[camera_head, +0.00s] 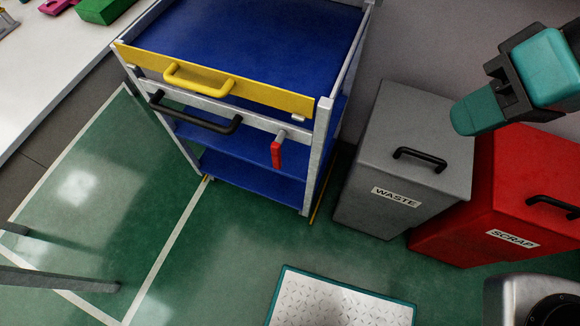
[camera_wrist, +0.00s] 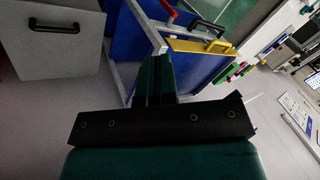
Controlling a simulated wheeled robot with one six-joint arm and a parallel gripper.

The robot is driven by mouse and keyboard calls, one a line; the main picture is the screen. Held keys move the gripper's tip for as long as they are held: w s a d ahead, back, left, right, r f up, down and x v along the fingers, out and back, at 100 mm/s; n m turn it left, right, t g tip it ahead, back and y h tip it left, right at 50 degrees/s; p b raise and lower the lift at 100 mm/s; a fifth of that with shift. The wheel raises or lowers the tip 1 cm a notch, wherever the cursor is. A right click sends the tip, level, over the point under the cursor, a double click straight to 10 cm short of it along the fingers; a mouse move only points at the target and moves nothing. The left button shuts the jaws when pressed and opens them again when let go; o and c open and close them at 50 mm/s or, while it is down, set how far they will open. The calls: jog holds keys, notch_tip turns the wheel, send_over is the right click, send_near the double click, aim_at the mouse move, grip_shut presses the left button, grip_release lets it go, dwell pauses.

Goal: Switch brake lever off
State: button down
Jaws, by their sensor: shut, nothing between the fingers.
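The red brake lever (camera_head: 276,154) hangs down from a short silver shaft at the front right of the blue and silver cart (camera_head: 325,150). In the wrist view a red piece, apparently the same lever (camera_wrist: 155,9), shows at the top edge and is partly cut off. My gripper (camera_head: 463,117) is at the upper right of the head view, over the bins and well apart from the lever. In the wrist view its dark green fingers (camera_wrist: 156,75) are together, with nothing between them.
The grey waste bin (camera_head: 412,150) and red scrap bin (camera_head: 520,185) stand right of the cart. A yellow handle (camera_head: 200,80) and a black handle (camera_head: 195,114) stick out from the cart front. Green floor in front is mostly open, with a metal plate (camera_head: 340,300).

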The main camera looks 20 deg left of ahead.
jog(key=w+a+f+m+y+b, duration=0.1)
jog(key=w+a+f+m+b, duration=0.1)
jog(key=f, duration=0.8)
jog(key=w+a+f+m+y+b, duration=0.1)
jog(key=a+f+b, duration=0.4)
jog(key=f, duration=0.6)
jog(key=w+a+f+m+y+b, duration=0.2)
jog(key=w+a+f+m+b, duration=0.1)
jog(key=f, duration=0.7)
jog(key=a+m+b, duration=0.1)
jog(key=b, duration=0.1)
jog(key=shift+w+f+t+b, duration=0.2)
jog(key=shift+t+b, duration=0.2)
jog(key=shift+a, duration=0.1)
send_near(280, 166)
jog(key=shift+b+x, duration=0.4)
jog(key=shift+x, duration=3.05)
jog(key=shift+w+f, duration=0.1)
jog(key=shift+f, duration=0.1)
